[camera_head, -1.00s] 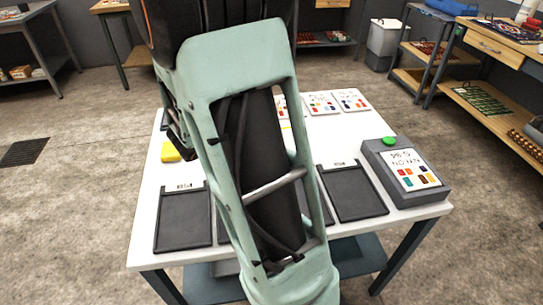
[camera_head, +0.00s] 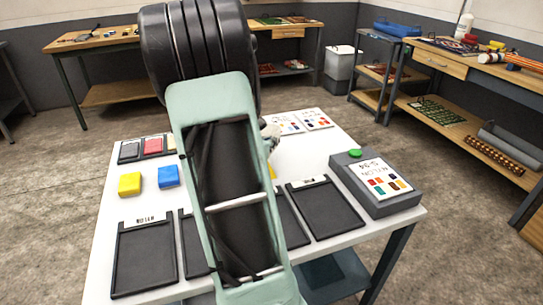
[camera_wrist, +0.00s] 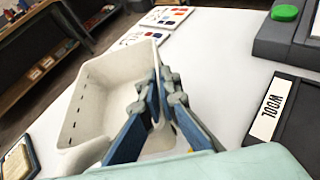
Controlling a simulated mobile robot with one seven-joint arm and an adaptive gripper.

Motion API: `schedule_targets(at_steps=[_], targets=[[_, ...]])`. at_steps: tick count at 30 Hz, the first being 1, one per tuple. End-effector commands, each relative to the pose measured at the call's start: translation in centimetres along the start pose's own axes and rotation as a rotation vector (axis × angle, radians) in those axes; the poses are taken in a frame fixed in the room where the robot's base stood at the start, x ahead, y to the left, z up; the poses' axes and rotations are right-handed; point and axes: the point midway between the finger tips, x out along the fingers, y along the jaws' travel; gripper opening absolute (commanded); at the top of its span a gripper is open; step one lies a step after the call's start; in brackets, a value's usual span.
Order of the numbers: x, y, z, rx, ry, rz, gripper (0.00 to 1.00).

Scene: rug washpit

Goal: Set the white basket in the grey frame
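A white basket (camera_wrist: 92,110) with open top and slots in its wall fills the left and middle of the wrist view. The two blue fingers of my gripper (camera_wrist: 164,78) come together at its right-hand wall, one on each side, and look closed on that wall. I cannot tell whether the basket touches the white table. In the head view my arm hides the basket and most of my gripper. I cannot make out a separate grey frame. Flat dark grey trays with raised rims stand along the table's front; one is at the left (camera_head: 145,262), one at the right (camera_head: 328,212).
A grey box with a green button (camera_head: 355,153) stands on the table's right side. Yellow (camera_head: 130,184) and blue (camera_head: 168,176) blocks lie at the left. Colour cards (camera_head: 284,123) lie at the back. In the wrist view, a tray labelled WOOL (camera_wrist: 298,125) is right of the basket.

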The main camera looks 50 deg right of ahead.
Motion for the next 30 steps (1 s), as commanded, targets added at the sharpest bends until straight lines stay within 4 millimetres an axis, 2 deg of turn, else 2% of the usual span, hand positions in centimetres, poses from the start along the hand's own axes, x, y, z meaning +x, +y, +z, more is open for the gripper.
schedule_targets(at_steps=[7,12,24,30], targets=[[1.8,-0.5,-0.9,0.001,-0.001,-0.002,0.0],[2.7,-0.7,-3.4,0.001,-0.001,-0.001,0.0],[2.8,-0.6,-3.8,0.003,-0.003,0.001,0.0],[2.8,-0.6,-3.8,0.001,-0.001,0.0,0.22]])
